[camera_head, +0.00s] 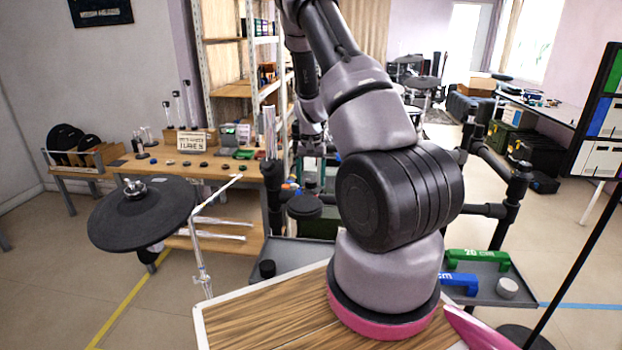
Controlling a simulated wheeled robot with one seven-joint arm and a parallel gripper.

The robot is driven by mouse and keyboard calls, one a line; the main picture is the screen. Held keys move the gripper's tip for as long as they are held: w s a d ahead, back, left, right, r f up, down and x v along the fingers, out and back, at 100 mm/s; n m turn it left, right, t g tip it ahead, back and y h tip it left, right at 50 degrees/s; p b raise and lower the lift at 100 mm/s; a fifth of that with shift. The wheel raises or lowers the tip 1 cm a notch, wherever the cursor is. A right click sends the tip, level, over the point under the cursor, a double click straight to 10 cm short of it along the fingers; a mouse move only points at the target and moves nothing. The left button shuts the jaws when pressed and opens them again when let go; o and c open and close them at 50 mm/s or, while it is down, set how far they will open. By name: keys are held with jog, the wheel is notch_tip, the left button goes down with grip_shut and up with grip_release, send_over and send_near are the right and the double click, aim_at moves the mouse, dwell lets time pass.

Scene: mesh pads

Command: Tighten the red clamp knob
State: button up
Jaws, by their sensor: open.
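My arm rises from its pink-ringed base at front centre and bends over away from me. My gripper (313,148) is small and dark, pointing down beyond the arm, above the black drum rack. It is open, and I make out nothing between its fingers. I cannot clearly pick out the red clamp knob. A small orange-red spot (288,187) shows by the rack just left of my arm, below the gripper, too small to identify. Black rack clamps show at the left (272,172) and right (519,180). My arm hides the middle of the rack.
A black cymbal pad (143,212) on a stand is at left. A wooden workbench (222,172) with small parts stands behind it. A grey tray (486,289) at right holds green (478,259) and blue (458,281) blocks. A thin black pole crosses the right side.

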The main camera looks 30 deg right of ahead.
grip_shut()
jog(key=shift+m, duration=0.3)
jog(key=m, duration=0.5)
jog(key=shift+m, duration=0.3)
jog(key=m, duration=0.6)
jog(key=shift+w+m, duration=0.15)
jog(key=shift+m, duration=0.25)
grip_release()
